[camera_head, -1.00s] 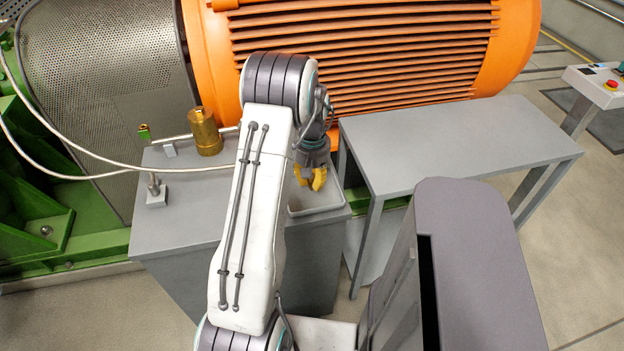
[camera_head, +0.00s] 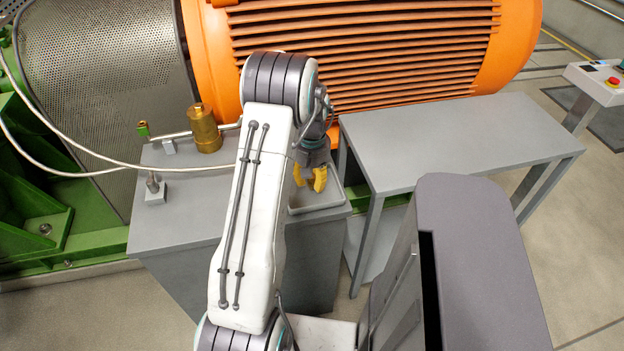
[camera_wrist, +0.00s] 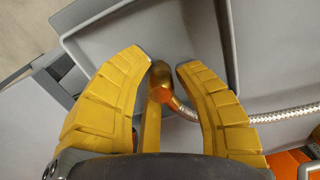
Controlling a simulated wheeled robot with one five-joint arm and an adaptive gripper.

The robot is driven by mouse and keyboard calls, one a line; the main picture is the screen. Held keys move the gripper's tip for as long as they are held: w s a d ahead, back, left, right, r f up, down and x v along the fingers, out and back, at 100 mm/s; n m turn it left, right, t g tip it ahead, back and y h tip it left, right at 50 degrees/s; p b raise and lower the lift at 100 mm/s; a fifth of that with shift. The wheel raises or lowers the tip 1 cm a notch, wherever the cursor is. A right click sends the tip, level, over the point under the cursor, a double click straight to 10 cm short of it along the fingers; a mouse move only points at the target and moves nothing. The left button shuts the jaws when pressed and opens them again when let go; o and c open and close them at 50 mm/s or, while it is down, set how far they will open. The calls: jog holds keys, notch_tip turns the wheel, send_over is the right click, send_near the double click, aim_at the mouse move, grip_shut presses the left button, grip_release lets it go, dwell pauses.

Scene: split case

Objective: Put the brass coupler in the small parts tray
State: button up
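A brass piece with a rounded end (camera_wrist: 160,78), which I take for the coupler, shows between and below my fingers in the wrist view. A braided hose (camera_wrist: 270,116) meets it from the right. Whether the brass piece rests on the tray floor, I cannot tell. My arm hides the hose end in the head view.
A tall brass cylinder (camera_head: 204,128) stands upright on the grey cabinet (camera_head: 180,215), left of my arm. The orange motor (camera_head: 370,45) rises behind. An empty grey table (camera_head: 460,140) stands to the right.

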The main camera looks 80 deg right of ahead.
jog(key=shift+o, duration=1.4)
notch_tip(320, 180, up, 12)
jog(key=shift+d, duration=0.1)
